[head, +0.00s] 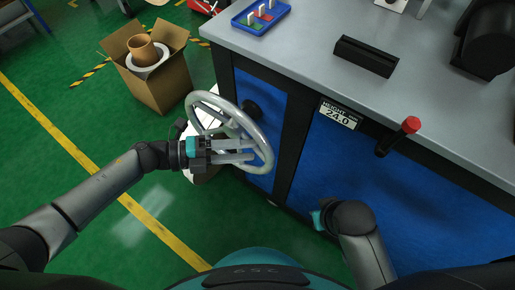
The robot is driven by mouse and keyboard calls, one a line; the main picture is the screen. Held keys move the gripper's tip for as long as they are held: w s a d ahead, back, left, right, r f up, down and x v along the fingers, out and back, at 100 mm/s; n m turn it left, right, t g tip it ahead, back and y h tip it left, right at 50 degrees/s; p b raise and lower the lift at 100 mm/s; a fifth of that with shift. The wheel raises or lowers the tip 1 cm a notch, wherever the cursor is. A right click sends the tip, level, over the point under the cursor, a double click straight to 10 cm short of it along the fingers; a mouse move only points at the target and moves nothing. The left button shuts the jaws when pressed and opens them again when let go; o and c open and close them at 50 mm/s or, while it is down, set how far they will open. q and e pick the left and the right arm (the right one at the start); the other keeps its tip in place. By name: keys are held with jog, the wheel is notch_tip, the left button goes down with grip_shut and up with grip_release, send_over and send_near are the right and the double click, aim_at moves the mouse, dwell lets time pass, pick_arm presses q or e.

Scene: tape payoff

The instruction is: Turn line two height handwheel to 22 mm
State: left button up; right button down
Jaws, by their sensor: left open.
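The height handwheel (259,134) is a pale grey spoked wheel on the blue front of the machine cabinet, near its left corner. A height display (339,114) to its right reads 24.0. My left gripper (250,151) is at the wheel, its fingers pointing right and overlapping the lower part of the wheel in the picture. The fingers are open; whether they touch the rim or a spoke I cannot tell. My right arm is low at the right, in front of the cabinet; its gripper (319,220) is mostly hidden behind the arm's wrist.
A red-knobbed lever (411,125) sticks out from the cabinet front, right of the display. On the grey top (300,45) are a black block (365,56) and a blue tray (250,27). A cardboard box (173,88) with rolls stands on the green floor behind the wheel.

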aim_at(257, 149)
pick_arm(q)
jog(key=shift+x, duration=1.75)
grip_shut()
